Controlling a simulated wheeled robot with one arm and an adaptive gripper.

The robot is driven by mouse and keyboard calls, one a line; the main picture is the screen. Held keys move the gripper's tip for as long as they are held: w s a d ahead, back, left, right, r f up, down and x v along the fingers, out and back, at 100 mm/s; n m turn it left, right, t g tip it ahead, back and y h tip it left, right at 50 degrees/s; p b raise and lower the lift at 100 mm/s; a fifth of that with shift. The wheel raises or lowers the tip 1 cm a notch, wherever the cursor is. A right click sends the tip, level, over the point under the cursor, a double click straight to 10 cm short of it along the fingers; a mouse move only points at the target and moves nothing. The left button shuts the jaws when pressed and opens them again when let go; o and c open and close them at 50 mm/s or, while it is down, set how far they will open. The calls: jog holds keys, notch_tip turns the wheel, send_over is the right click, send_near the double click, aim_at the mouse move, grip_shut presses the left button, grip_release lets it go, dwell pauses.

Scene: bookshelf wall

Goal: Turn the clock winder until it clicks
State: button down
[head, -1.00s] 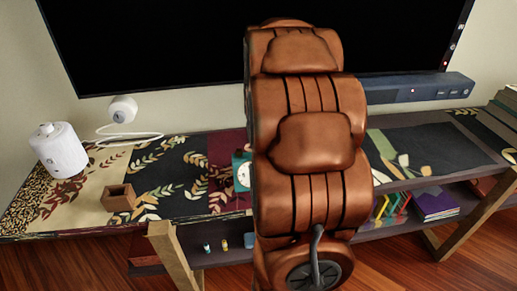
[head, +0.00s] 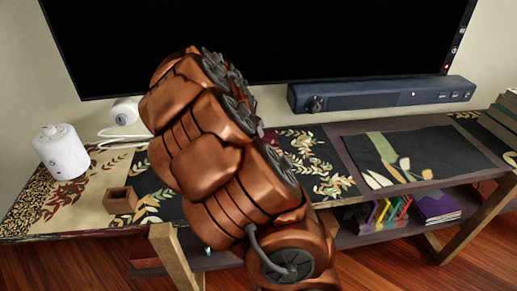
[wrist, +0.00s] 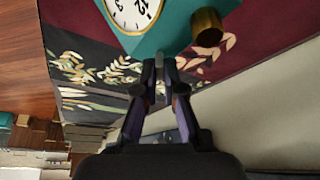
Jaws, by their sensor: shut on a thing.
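The teal clock (wrist: 170,40) shows at the top of the wrist view, with a white dial (wrist: 133,12) and gold rim. A brass cylinder (wrist: 207,27) stands out from its body at the right. My gripper (wrist: 160,66) is at the clock's near edge, its fingertips close together on a thin grey piece, which I take to be the clock winder (wrist: 159,61). The fingertips hide most of this piece, so how far it is turned cannot be told. In the head view my arm hides the clock and my gripper.
A white cylinder (head: 61,152) and a small wooden box (head: 120,200) stand on the shelf top at the left. A dark soundbar (head: 380,93) stands at the back right under the large screen (head: 300,40). Books (head: 436,206) lie on the lower shelf.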

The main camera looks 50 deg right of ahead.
jog(key=shift+w+m+g, duration=0.1)
jog(key=shift+m+g, duration=0.6)
jog(key=shift+m, duration=1.2)
jog(key=c, duration=1.3)
grip_release()
jog(key=shift+y, duration=0.3)
jog(key=v, duration=1.2)
